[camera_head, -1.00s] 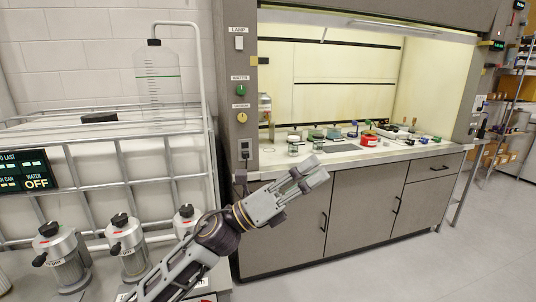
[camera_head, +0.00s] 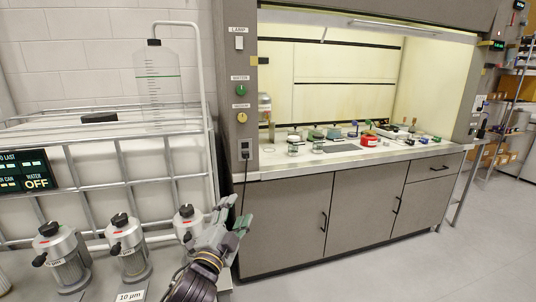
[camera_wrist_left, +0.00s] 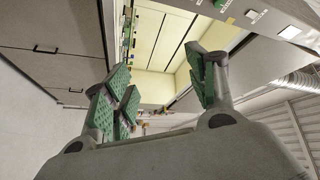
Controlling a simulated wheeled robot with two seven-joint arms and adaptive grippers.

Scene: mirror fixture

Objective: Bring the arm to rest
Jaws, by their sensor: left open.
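My left arm comes in at the bottom of the head view. Its gripper (camera_head: 231,221) is in front of the cabinet's left edge, close to the rightmost metal canister (camera_head: 190,226). In the left wrist view the gripper (camera_wrist_left: 165,90) is open, with green ribbed finger pads spread wide and nothing between them. The fume hood and the cabinet doors show beyond the fingers there, tilted. My right gripper does not show in any view.
Several metal canisters with black knobs (camera_head: 128,252) stand at the lower left below a metal rail frame (camera_head: 125,180). A fume hood with bottles and a red container (camera_head: 369,140) stands over grey cabinets (camera_head: 285,222). The floor (camera_head: 430,265) at the right is clear.

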